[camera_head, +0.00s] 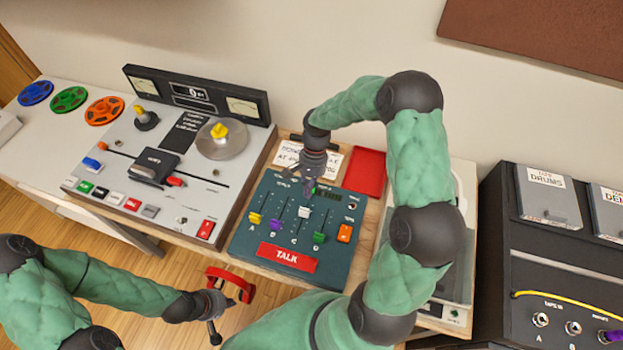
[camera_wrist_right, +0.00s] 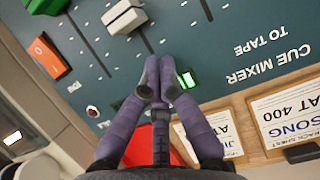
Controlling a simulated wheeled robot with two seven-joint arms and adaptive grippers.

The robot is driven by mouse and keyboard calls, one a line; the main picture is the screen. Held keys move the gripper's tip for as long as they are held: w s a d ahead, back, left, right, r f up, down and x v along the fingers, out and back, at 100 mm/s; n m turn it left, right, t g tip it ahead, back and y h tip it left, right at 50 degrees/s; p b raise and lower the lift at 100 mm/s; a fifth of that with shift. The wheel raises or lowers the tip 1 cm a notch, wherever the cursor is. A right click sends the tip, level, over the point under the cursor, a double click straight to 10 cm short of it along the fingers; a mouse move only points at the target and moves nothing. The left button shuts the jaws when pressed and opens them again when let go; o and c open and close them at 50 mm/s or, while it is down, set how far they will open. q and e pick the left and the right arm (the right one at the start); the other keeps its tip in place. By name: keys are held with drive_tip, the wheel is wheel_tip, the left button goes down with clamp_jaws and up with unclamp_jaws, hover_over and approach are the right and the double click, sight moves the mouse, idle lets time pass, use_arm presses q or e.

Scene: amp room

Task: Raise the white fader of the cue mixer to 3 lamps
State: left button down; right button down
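The cue mixer (camera_head: 275,225) is a dark teal panel on the wooden bench. Its white fader (camera_head: 304,212) stands between the purple and green faders; it also shows in the right wrist view (camera_wrist_right: 124,17). My right gripper (camera_head: 310,188) is over the mixer's upper part, above the white fader's slot. In the right wrist view its fingertips (camera_wrist_right: 159,78) are together with nothing visible between them, apart from the white cap. Bright green lamp light (camera_wrist_right: 187,79) shows beside them; the fingers hide part of the lamp row, so I cannot count the lit lamps. My left gripper (camera_head: 222,312) is open and empty, low at the bench front.
The yellow (camera_head: 255,218), purple (camera_head: 277,225) and green (camera_head: 319,237) faders flank the white one. A red TALK bar (camera_head: 287,257) and orange button (camera_head: 345,233) are close by. A tape machine (camera_head: 150,165) stands left; a red object (camera_head: 231,284) is beside my left gripper.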

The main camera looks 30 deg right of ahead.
sight(304, 212)
drive_tip(key=shift+s+a, duration=0.75)
drive_tip(key=shift+a, duration=0.2)
drive_tip(key=shift+r, duration=0.1)
drive_tip(key=shift+s+a+p, duration=0.4)
drive_tip(key=shift+a+p, duration=0.05)
drive_tip(key=shift+p, duration=0.05)
